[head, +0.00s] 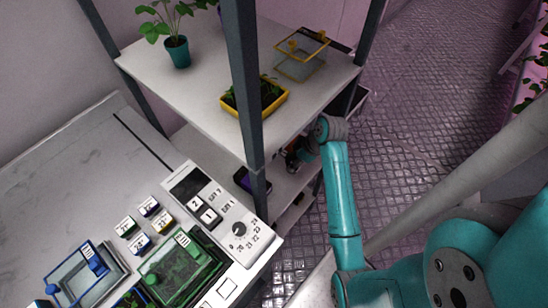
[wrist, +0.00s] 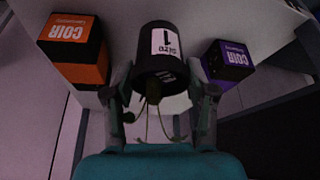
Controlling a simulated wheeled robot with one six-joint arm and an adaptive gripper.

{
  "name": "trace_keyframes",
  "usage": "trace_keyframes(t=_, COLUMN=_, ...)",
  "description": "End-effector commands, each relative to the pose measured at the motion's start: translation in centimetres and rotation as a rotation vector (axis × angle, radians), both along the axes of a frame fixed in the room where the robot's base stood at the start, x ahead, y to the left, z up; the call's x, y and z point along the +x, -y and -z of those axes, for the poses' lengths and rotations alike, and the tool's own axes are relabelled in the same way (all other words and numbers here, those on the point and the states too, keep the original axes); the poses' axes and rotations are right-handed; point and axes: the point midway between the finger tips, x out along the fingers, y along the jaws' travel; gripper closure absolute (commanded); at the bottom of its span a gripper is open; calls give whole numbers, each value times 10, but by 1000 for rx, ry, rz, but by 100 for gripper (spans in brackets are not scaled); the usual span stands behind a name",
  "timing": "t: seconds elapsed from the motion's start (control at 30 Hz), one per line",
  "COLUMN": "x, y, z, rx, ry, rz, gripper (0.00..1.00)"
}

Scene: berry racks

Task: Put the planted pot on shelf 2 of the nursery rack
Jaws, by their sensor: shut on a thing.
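In the wrist view, the planted pot (wrist: 152,66) is black with a white size 1 label. It appears inverted in this picture, as does the lettering on the boxes near it. A small plant (wrist: 154,92) with thin stems shows at its lower end in the picture. My gripper (wrist: 163,84) is shut on the pot, with a finger on each side. In the head view, my gripper (head: 302,153) reaches in under the top board of the nursery rack (head: 180,88), by a lower shelf (head: 285,187). The pot is not clear there, and I see no shelf number.
An orange coir box (wrist: 73,50) and a purple coir box (wrist: 228,62) flank the pot. The rack's top board carries a teal pot (head: 177,52), a yellow tray (head: 284,101) and a clear yellow-rimmed box (head: 300,66). A grey rack post (head: 245,90) stands near my arm.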

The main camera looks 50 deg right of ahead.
Motion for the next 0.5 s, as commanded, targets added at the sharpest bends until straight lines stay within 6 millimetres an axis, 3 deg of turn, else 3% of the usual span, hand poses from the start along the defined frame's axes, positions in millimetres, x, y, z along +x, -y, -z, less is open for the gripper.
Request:
trace_keyframes(t=0.23, x=51, y=-19, z=-1, rx=-1, ry=1, rz=-4, gripper=78)
trace_keyframes(t=0.5, x=68, y=-25, z=2, rx=0, ry=0, rz=0, gripper=78)
